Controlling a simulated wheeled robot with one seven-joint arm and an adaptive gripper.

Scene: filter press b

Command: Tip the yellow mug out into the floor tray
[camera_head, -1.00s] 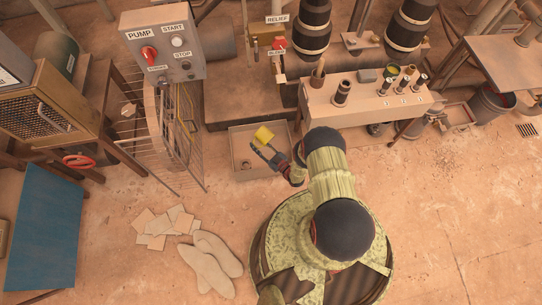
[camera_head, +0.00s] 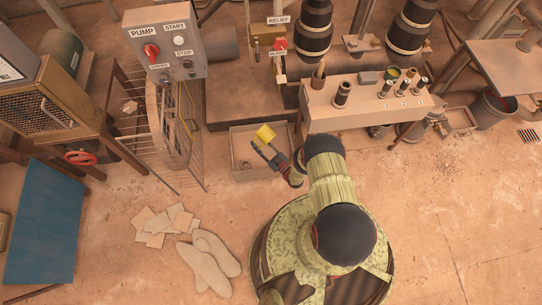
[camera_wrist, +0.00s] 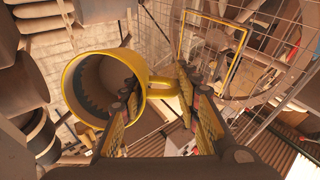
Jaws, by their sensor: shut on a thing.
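The yellow mug (camera_head: 265,133) is held over the floor tray (camera_head: 243,172), a shallow grey-beige box on the floor. In the wrist view the mug (camera_wrist: 92,88) shows its open mouth, tipped toward the camera, with a dark interior; I cannot tell whether anything is left inside. My gripper (camera_head: 268,147) is shut on the mug. In the wrist view my gripper (camera_wrist: 160,100) has its fingers around the handle side, with the handle (camera_wrist: 163,87) between them. Part of the tray floor is hidden behind my gripper and the mug.
A wire mesh fence (camera_head: 150,140) stands left of the tray. The pump control box (camera_head: 165,45) is above it. A bench (camera_head: 365,115) with several fittings stands right of the tray. Pale sheets (camera_head: 160,222) and sacks (camera_head: 210,255) lie on the open floor.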

